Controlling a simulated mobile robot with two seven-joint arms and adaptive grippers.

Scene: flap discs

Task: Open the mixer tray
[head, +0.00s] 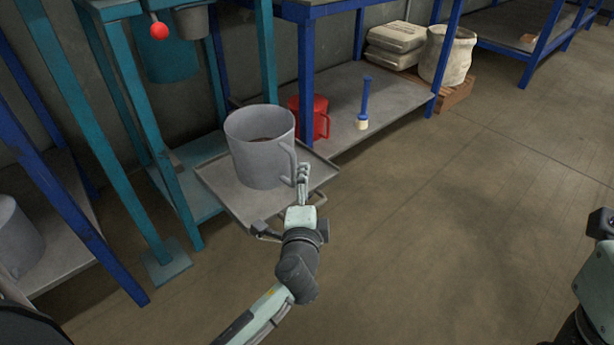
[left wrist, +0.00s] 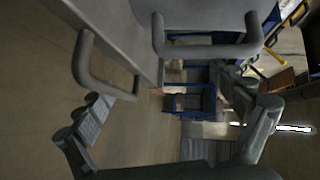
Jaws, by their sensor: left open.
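The mixer is a teal frame (head: 140,115) with a red-knobbed lever (head: 159,30). Its grey tray (head: 232,196) sticks out at the front, with a large grey jug (head: 260,150) upright on it. Bar handle parts (head: 319,199) show at the tray's outer edge. My left gripper (head: 303,175) is open at this edge, in front of the jug's handle; contact cannot be told. In the left wrist view its spread fingers (left wrist: 172,112) hold nothing, and two grey looped handles (left wrist: 212,48) lie just ahead.
A blue shelf (head: 385,95) behind the tray holds a red jug (head: 318,118) and a blue-handled tool (head: 365,100). Another grey vessel (head: 15,238) is at left. The floor (head: 430,210) on the right is clear.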

